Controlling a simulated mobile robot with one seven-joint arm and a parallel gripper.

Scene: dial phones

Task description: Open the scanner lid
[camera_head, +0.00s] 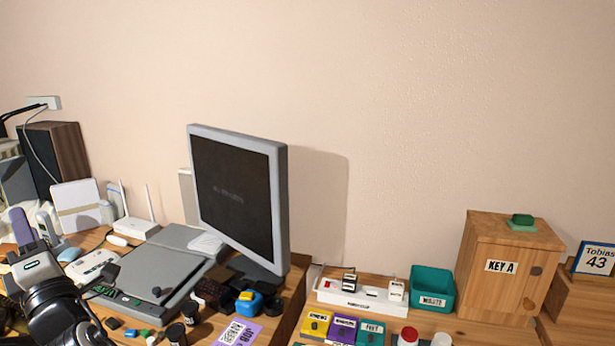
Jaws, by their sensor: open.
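The scanner (152,268) is a flat grey box on the wooden desk at left, in front of the monitor. Its dark grey lid lies flat and looks shut, with a small dark knob (156,291) near the front. A green strip with lettering runs along its front edge. My gripper (98,282) is black and stands at the lower left, beside the scanner's left front side. It is open and appears empty. Its fingertips are hard to make out against the clutter, and I cannot tell whether they touch the scanner.
A monitor (236,195) stands right behind the scanner. A white router (134,228) stands behind it to the left. A blue and yellow object (248,301), dark jars (190,312) and a purple card (233,333) crowd the right front. A wooden cabinet (505,270) stands far right.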

